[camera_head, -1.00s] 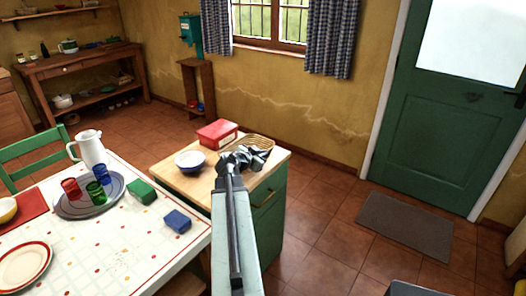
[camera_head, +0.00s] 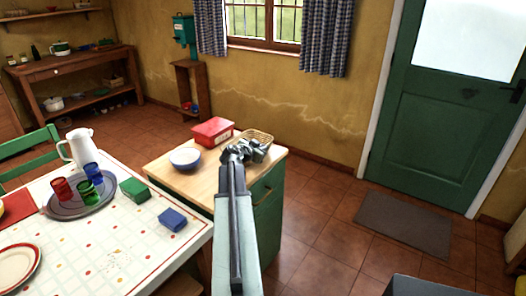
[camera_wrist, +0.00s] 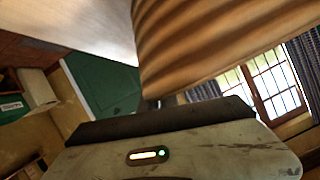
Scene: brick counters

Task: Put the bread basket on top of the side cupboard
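The bread basket (camera_head: 260,136) is a tan woven basket at the back right corner of the side cupboard (camera_head: 207,193), which has a pale wooden top and green sides. My gripper (camera_head: 245,152) is right at the near side of the basket and covers part of it. In the wrist view the basket's ribbed side (camera_wrist: 205,45) fills the upper middle, very close to my gripper. The fingers are mostly hidden there, so I cannot tell whether they are open or closed on the basket. Whether the basket touches the wooden top is also hidden.
A red box (camera_head: 212,131) and a blue-and-white bowl (camera_head: 185,158) stand on the cupboard top left of the basket. A laid table (camera_head: 120,250) with a jug (camera_head: 80,148) and tumblers adjoins at the left.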

